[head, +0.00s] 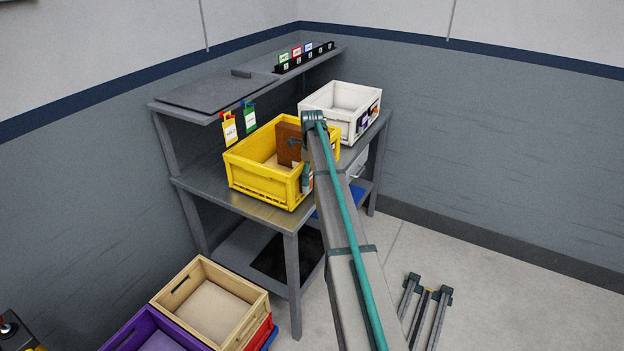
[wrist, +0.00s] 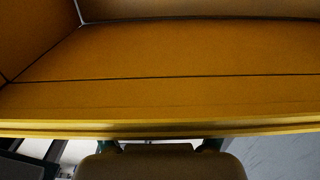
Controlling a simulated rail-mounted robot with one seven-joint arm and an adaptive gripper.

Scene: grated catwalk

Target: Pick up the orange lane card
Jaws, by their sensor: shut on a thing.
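I cannot make out an orange lane card for certain. A card with a yellow-orange frame, a white label and a red clip (head: 229,129) hangs under the shelf, left of a green one (head: 249,118). My gripper (head: 306,177) is at the right end of the yellow crate (head: 262,187), low on its outer side. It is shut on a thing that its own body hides. In the wrist view its dark fingers (wrist: 158,148) show just below the crate's yellow rim (wrist: 160,127), with the body covering what lies between them.
A brown box (head: 288,145) stands in the yellow crate. A white crate (head: 330,100) with cards on its side (head: 362,122) is behind it on the table. A rack (head: 303,58) of small coloured cards is on the shelf. Wooden (head: 255,302) and purple (head: 125,335) crates stand below.

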